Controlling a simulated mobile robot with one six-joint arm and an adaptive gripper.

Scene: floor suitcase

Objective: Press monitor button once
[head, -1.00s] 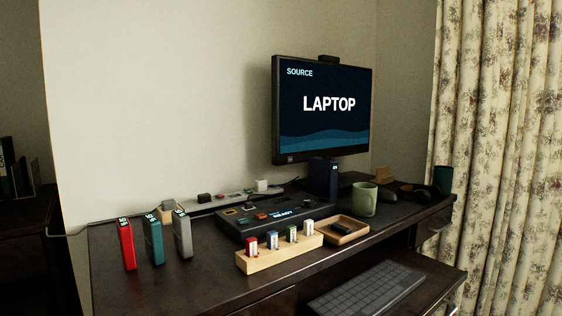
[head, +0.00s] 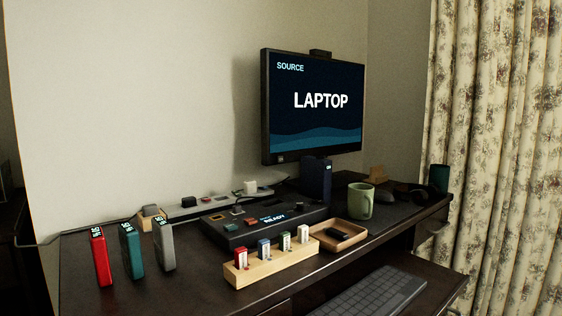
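The monitor (head: 313,102) stands at the back of the desk near the wall, its screen lit with the words SOURCE and LAPTOP. A small pale mark (head: 281,158) shows on the lower left of its bezel; I cannot tell whether it is the button. The monitor's lower middle and stand are partly hidden by a dark blue upright block (head: 315,179). My gripper is not in view.
On the dark desk (head: 190,288) are a black console (head: 232,235) reading READY, a wooden block (head: 262,272) with several small sticks, a wooden tray (head: 352,238), a green mug (head: 360,201) and upright red (head: 101,257), teal and grey blocks. A keyboard (head: 372,296) lies lower in front.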

